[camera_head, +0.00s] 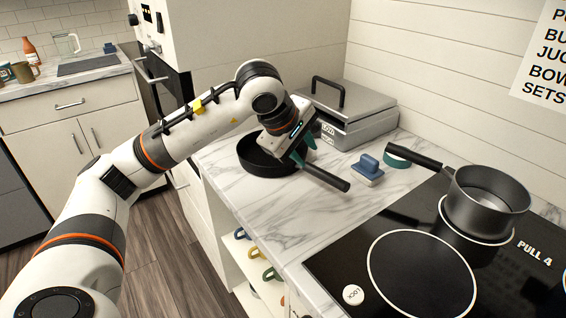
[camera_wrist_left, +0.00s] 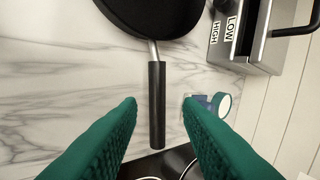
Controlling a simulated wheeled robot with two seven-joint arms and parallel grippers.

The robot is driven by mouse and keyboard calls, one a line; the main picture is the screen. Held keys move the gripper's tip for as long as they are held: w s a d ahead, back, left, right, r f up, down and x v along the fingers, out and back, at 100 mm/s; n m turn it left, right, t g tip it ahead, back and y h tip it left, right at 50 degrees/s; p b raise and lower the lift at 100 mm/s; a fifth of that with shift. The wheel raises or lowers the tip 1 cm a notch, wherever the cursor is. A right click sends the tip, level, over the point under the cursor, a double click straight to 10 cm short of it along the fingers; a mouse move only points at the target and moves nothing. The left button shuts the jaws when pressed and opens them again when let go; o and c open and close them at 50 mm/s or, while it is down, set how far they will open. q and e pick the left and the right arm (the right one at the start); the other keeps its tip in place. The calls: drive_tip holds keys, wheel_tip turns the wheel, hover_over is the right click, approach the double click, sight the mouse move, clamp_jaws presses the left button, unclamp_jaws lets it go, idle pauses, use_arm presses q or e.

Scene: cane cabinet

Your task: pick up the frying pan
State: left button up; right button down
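A black frying pan (camera_head: 262,158) sits on the marble counter, its handle (camera_head: 326,177) pointing toward the stove. In the left wrist view the pan (camera_wrist_left: 160,12) is at the top and its black handle (camera_wrist_left: 157,105) points down between the two fingers. My left gripper (camera_head: 304,152) is above the pan and handle. Its green fingers (camera_wrist_left: 158,112) are spread wide, one on each side of the handle, with nothing held between them. Part of the pan is hidden behind the gripper in the head view. My right gripper is not in view.
A grey press (camera_head: 360,125) stands behind the pan. A blue-handled block (camera_head: 368,168) and a green tape roll (camera_head: 397,162) lie right of the handle. A saucepan (camera_head: 486,200) stands on the black cooktop (camera_head: 400,270). Bare counter (camera_head: 270,215) lies in front of the pan.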

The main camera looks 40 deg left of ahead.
sight(315, 168)
use_arm(q)
drive_tip(key=p+x, duration=0.1)
drive_tip(key=x, duration=0.9)
drive_tip(key=shift+a+f, duration=0.15)
drive_tip(key=shift+f, duration=0.1)
clamp_jaws()
drive_tip(key=shift+r, duration=0.2)
